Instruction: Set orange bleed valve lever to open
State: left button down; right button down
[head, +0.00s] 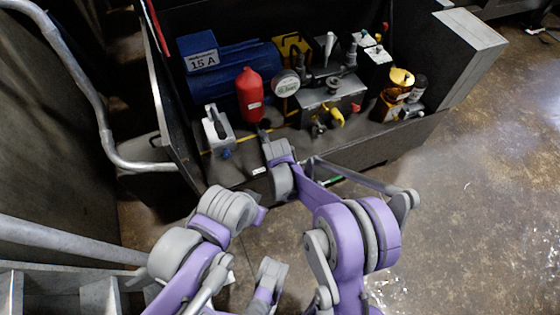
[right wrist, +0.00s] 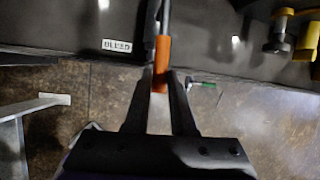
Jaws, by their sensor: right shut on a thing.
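The orange bleed valve lever (right wrist: 161,62) shows in the right wrist view, at the end of a dark pipe or rod in front of the black frame. My right gripper (right wrist: 161,78) has its two dark fingers on either side of the lever, shut on it. In the head view my right arm reaches to the front edge of the machine, and its links hide the lever and the fingers. My left arm is folded at the lower left of the head view; its fingers cannot be made out.
A label (right wrist: 117,45) sits beside the lever on the black frame. Behind it stand a red cylinder (head: 250,95), a blue motor (head: 235,68), a gauge (head: 285,83) and a yellow valve handle (head: 337,117). A grey rail (head: 95,105) runs at left. The floor (head: 480,180) at right is clear.

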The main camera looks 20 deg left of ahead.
dwell(0.5)
jog(key=c, duration=0.8)
grip_release()
jog(key=shift+o, duration=0.2)
jog(key=shift+r, duration=0.1)
jog(key=p+v, duration=0.5)
jog(key=v, duration=0.5)
jog(key=shift+s+r, duration=0.25)
jog(key=shift+r, duration=0.05)
